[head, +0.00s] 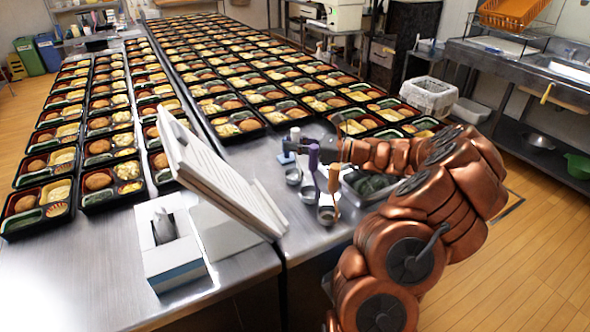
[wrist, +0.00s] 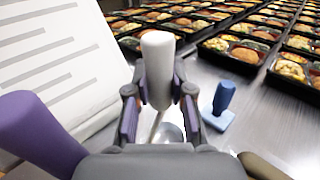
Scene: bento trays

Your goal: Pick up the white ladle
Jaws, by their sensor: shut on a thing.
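The white ladle (wrist: 157,68) stands upright between the fingers of my gripper (wrist: 159,96) in the wrist view. The fingers are shut on its handle, whose rounded top rises above them. Its thin stem runs down toward a round metal cup (wrist: 169,132), partly hidden by my gripper. In the head view, only the top of the white handle (head: 295,133) shows, at the end of my arm. Whether the ladle's bowl is clear of the cup cannot be told.
A purple-handled ladle (head: 313,157) and an orange-brown-handled one (head: 333,180) stand close by. A blue block with a handle (wrist: 222,107) sits right of my gripper. A tilted white board (head: 215,175) rises at left. Bento trays (wrist: 246,66) fill the table behind.

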